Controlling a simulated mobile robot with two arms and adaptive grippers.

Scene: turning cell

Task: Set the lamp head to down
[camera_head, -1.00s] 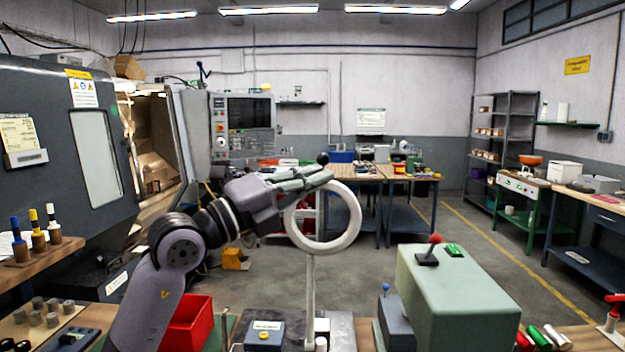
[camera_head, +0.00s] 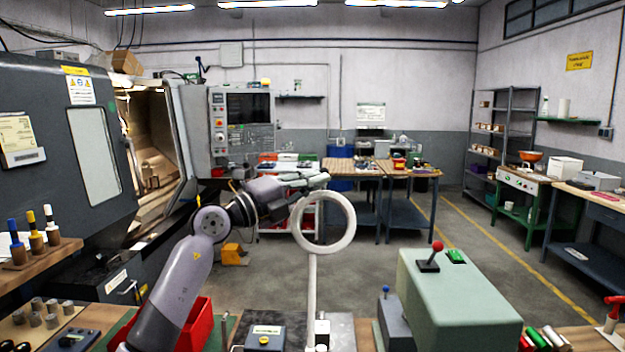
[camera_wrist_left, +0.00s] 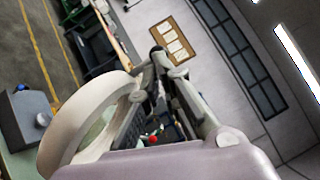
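The lamp head is a white ring (camera_head: 351,228) on a slim white post in the middle of the head view. It stands nearly upright, facing me. In the left wrist view the ring (camera_wrist_left: 72,122) fills the left side, close beside the fingers. My left gripper (camera_head: 318,180) is at the top of the ring. In the left wrist view its fingers (camera_wrist_left: 158,62) converge at their tips around a small dark knob (camera_wrist_left: 156,50), and it looks shut on it. How the knob joins the ring is hidden. My right gripper is not in view.
A green box (camera_head: 455,295) with a red-knobbed lever stands right of the post. A red bin (camera_head: 195,325) is behind my left arm. A small box with a yellow button (camera_head: 265,338) sits at the post's left.

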